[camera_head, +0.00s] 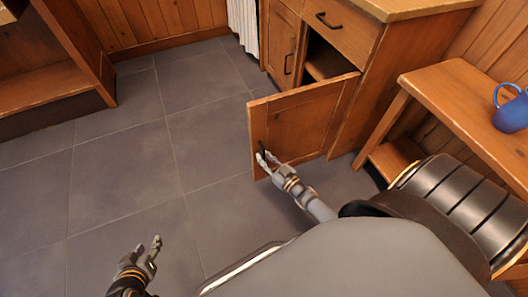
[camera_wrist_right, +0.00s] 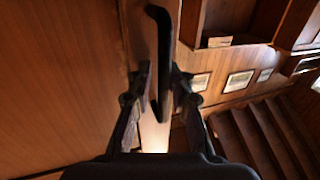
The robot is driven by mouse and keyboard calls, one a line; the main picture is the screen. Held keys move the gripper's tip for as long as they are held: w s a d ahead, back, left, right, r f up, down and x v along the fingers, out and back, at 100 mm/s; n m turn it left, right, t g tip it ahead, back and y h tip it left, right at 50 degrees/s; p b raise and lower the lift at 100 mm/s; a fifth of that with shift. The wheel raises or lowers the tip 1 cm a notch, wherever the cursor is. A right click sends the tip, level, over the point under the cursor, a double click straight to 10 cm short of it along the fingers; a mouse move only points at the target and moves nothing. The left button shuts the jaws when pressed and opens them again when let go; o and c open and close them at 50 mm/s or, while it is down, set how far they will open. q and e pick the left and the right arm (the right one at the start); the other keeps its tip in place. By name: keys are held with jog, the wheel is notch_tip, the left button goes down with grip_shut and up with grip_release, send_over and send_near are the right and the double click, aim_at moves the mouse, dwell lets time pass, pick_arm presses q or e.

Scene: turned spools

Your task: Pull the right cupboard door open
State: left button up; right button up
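The right cupboard door (camera_head: 303,120) is a wooden panel that stands swung well out from the cupboard (camera_head: 350,30), with the dark inside showing behind it. Its dark handle (camera_head: 262,146) is near the door's free edge. My right gripper (camera_head: 267,157) is at this handle. In the right wrist view the black handle (camera_wrist_right: 163,45) runs between the two fingers (camera_wrist_right: 160,78), which are spread with a gap visible beside the handle; firm contact is not shown. My left gripper (camera_head: 148,246) is open and empty above the floor.
The left cupboard door (camera_head: 279,50) is closed, below a drawer (camera_head: 335,25). A wooden bench (camera_head: 465,95) with a blue mug (camera_head: 512,114) stands at the right. A wooden shelf unit (camera_head: 50,90) stands at the left. The tiled floor (camera_head: 120,165) between is clear.

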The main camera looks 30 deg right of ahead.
jog(key=s+d, duration=0.2)
jog(key=s, duration=0.9)
jog(key=shift+s+d, duration=0.2)
jog(key=shift+s, duration=0.15)
